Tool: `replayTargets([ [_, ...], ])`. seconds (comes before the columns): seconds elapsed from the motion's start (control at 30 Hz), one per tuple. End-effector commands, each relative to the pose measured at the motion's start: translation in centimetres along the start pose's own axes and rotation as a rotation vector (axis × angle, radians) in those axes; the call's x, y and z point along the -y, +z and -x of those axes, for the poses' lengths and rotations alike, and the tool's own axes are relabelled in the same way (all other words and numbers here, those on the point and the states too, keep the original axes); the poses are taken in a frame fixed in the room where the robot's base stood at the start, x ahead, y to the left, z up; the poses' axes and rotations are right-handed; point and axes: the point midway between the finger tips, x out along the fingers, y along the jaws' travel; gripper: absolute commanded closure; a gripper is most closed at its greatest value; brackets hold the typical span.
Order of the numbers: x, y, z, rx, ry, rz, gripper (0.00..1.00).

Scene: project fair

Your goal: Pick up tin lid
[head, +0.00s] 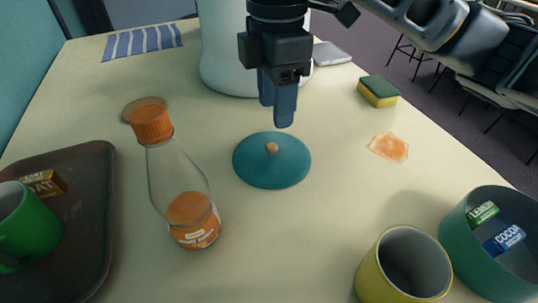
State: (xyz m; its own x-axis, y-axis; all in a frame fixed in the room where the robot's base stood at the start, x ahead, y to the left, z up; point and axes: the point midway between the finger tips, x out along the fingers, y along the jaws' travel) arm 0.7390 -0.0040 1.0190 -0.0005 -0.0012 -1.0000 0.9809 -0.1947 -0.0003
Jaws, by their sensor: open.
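The tin lid (258,172) is a round teal disc with a small light wooden knob (272,148) on top. It lies flat near the middle of the table in the head view. My gripper (279,110) hangs above and just behind the lid, with its blue fingers pointing down. The fingers are open and hold nothing visible. They appear apart from the knob. A teal round tin (462,236), open at the top, stands at the lower right with a green lemon packet and a blue cocoa packet inside.
A glass bottle (180,180) with an orange cap stands left of the lid. A dark tray (98,185) with a green mug is at far left. A yellow cup (375,258) is at lower right.

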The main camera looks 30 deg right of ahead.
Motion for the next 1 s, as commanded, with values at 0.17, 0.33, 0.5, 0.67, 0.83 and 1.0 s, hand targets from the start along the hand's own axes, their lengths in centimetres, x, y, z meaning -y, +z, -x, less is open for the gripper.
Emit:
replayTargets([
  [0.17,0.1,-0.1,-1.8,-0.002,-0.003,-0.001,0.5],
  [0.33,0.1,-0.2,-3.4,0.0,-0.002,-0.001,0.5],
  [0.5,0.2,-0.6,-6.0,0.0,-0.002,-0.001,0.5],
  [0.67,0.2,-0.6,-7.4,-0.001,-0.001,0.0,0.5],
  [0.83,0.1,-0.6,-7.6,-0.001,0.001,0.0,0.5],
  [1.0,0.1,-0.6,-7.6,-0.001,0.0,0.0,0.58],
])
